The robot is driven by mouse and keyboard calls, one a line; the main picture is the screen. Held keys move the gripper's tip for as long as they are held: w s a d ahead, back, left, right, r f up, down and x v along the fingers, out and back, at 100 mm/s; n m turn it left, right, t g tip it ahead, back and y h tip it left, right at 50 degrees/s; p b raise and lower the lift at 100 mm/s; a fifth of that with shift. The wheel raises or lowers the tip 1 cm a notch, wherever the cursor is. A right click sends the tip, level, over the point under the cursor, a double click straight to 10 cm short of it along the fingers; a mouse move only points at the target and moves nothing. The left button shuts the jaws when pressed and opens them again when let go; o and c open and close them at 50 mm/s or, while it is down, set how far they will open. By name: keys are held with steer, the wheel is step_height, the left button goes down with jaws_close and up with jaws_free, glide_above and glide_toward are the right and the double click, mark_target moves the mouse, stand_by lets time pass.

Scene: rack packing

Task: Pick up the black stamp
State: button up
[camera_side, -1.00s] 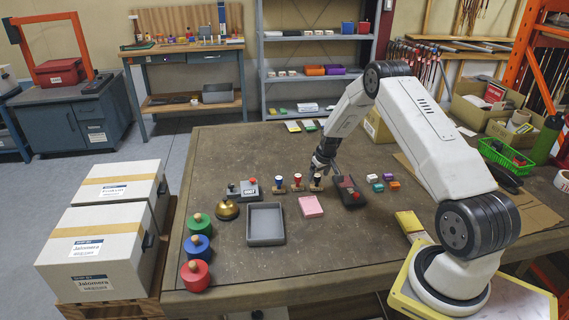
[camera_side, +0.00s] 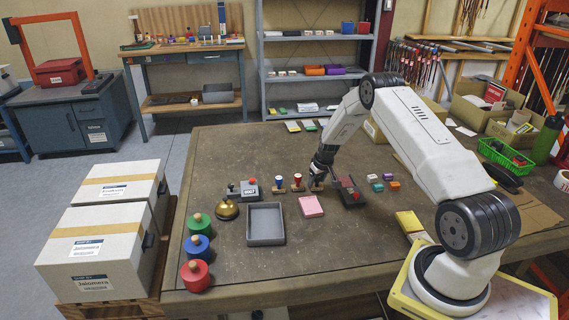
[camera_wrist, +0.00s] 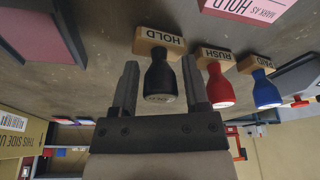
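The black stamp (camera_wrist: 160,80) has a black handle and a wooden block marked HOLD. In the wrist view it stands between the two open fingers of my gripper (camera_wrist: 160,88), with a gap showing on each side. In the side view my gripper (camera_side: 318,178) is low over the table at the right end of the stamp row, and largely hides the black stamp's handle. A red stamp (camera_wrist: 219,88), marked RUSH, and a blue stamp (camera_wrist: 265,92), marked PAID, stand beside it in a row.
A pink pad (camera_side: 311,206) and a grey tray (camera_side: 265,224) lie in front of the row. A dark device with a red part (camera_side: 349,191) sits close to the right of my gripper. A brass bell (camera_side: 228,209) and several round colored pots (camera_side: 197,247) stand left.

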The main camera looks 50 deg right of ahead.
jaws_close()
steer(key=shift+r, duration=0.15)
steer(key=shift+r, duration=0.8)
steer(key=s+a+r, duration=0.7)
steer(key=s+r, duration=0.4)
steer(key=s, duration=0.1)
steer(key=shift+a, duration=0.15)
